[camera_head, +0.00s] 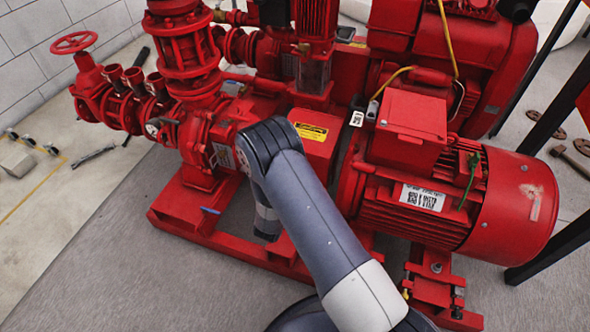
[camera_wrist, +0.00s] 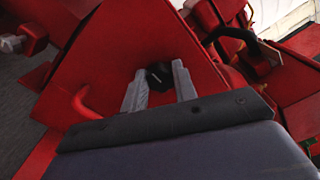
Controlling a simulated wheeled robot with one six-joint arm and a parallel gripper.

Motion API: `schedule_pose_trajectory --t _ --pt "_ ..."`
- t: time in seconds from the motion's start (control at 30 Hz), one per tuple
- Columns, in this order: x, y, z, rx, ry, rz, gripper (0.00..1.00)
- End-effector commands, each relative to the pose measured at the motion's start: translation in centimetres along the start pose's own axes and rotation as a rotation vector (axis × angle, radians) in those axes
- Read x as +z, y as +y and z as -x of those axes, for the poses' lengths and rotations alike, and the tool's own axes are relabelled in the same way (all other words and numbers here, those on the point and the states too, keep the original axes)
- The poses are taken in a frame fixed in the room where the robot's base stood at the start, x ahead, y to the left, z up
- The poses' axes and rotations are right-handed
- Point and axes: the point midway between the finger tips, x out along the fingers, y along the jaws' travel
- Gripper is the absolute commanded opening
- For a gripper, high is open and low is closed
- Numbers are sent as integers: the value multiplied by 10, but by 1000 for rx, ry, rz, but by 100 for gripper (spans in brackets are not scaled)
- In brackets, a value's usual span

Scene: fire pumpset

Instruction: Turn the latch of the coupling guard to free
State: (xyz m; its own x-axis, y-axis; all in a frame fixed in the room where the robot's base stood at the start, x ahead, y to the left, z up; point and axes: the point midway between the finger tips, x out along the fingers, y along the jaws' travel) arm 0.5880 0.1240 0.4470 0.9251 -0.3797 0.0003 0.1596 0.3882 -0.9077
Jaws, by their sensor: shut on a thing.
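The red coupling guard (camera_head: 317,132), with a yellow label on top, sits between the pump and the motor. Its red sheet face (camera_wrist: 115,60) fills the middle of the wrist view. A small black latch knob (camera_wrist: 159,75) is on that face. My gripper (camera_wrist: 160,82) has its two grey fingers on either side of the knob and is shut on it. The knob's lower part and the exact finger contact are hard to see. In the head view my arm covers the latch and my gripper.
The red motor (camera_head: 440,200) stands to the right of the guard and the red pump (camera_head: 205,150) to the left. A red bent handle (camera_wrist: 84,103) is left of my fingers in the wrist view. The grey floor (camera_head: 100,260) at front left is clear.

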Motion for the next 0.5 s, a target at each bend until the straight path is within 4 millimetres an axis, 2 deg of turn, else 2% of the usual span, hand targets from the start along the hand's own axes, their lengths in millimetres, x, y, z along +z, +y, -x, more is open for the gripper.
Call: schedule_pose_trajectory --t 0.5 --pt "-1 2 1 4 0 60 4"
